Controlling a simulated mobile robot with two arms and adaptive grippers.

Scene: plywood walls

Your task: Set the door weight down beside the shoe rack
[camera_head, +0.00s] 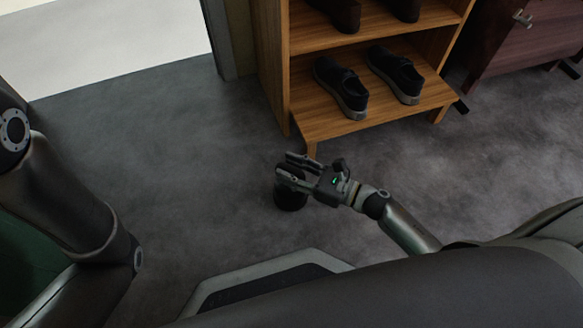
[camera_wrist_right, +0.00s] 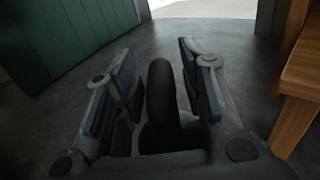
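The door weight (camera_head: 290,199) is a black, round, squat thing, low at or near the floor, in front of the shoe rack's near left leg. Its thick black handle (camera_wrist_right: 161,95) stands up in the right wrist view. My right gripper (camera_head: 297,171) is over the weight and hides its top. In the right wrist view its fingers (camera_wrist_right: 158,75) stand either side of the handle, with narrow gaps showing, so it looks open. The wooden shoe rack (camera_head: 322,121) holds dark shoes; its edge shows in the right wrist view (camera_wrist_right: 303,75). My left gripper is out of view.
A dark reddish cabinet (camera_head: 530,45) stands right of the rack. A bright doorway opening (camera_head: 110,45) is at the upper left. A green panelled surface (camera_wrist_right: 65,40) is at left in the right wrist view. Grey floor (camera_head: 180,160) left of the rack is clear.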

